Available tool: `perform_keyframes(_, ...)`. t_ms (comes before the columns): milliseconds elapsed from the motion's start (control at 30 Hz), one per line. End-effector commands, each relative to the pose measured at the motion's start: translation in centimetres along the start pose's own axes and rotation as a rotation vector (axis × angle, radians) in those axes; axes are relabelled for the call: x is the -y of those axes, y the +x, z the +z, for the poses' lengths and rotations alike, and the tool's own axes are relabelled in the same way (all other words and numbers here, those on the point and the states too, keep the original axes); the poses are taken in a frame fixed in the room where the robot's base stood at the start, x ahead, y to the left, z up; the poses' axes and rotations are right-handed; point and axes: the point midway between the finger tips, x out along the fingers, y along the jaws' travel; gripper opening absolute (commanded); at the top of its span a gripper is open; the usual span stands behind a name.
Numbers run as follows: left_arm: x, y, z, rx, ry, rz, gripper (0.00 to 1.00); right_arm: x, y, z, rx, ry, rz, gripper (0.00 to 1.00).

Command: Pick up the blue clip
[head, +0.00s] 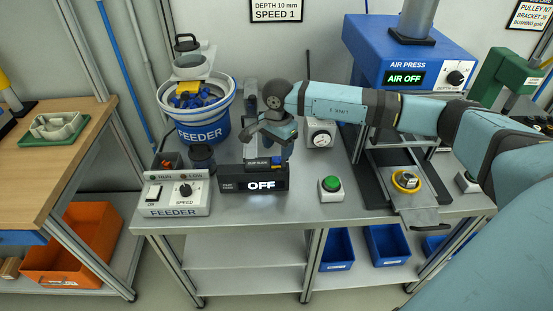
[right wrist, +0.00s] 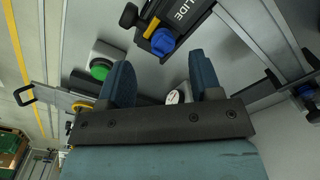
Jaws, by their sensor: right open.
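A small blue piece (right wrist: 162,42), which looks like the blue clip, sits at the end of the dark slide unit (right wrist: 185,15) in the right wrist view. In the head view a small blue piece (head: 277,161) shows at that unit's front right, just above the OFF display. Several more blue pieces (head: 197,99) lie in the feeder bowl. My right gripper (head: 270,138) is above the slide unit, pointing down. Its two fingers (right wrist: 162,78) are apart with nothing between them, and the blue piece appears beyond the fingertips. My left gripper is not in view.
The feeder bowl (head: 189,131) and feeder control box (head: 176,199) stand left of the slide unit. A green button (head: 331,185) and a dial gauge (head: 320,134) are to its right. The blue air press (head: 411,50) stands further right, with a yellow ring part (head: 405,181) before it.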

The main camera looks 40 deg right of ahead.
Motion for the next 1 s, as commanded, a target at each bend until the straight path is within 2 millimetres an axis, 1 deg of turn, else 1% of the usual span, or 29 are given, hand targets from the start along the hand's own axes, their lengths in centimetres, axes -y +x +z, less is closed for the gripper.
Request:
perform_keyframes(100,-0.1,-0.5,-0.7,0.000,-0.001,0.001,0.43,0.4,1.7,0.2,0.001,-0.001,0.004,0.58)
perform_keyframes(233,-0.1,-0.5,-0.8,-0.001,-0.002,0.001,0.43,0.3,3.6,0.2,0.000,0.000,0.003,0.58)
perform_keyframes(300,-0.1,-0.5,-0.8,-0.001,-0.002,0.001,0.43,0.3,3.9,0.1,0.000,0.000,0.001,0.58)
perform_keyframes(467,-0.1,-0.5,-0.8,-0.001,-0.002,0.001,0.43,0.3,3.9,0.1,0.000,0.000,0.001,0.58)
perform_keyframes(567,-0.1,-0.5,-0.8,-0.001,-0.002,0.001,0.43,0.3,3.9,0.1,0.000,0.000,0.001,0.38)
perform_keyframes(600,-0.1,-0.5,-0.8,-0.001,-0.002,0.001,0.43,0.3,3.9,0.1,0.000,0.000,0.001,0.29)
perform_keyframes(667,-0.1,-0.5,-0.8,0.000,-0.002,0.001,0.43,0.3,3.9,0.1,0.000,0.000,0.001,0.15)
perform_keyframes(700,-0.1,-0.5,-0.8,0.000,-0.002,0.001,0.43,0.3,3.9,0.1,0.000,0.000,0.001,0.06)
perform_keyframes(1000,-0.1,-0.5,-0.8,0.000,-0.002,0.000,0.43,0.3,3.9,0.1,0.000,0.000,0.001,0.05)
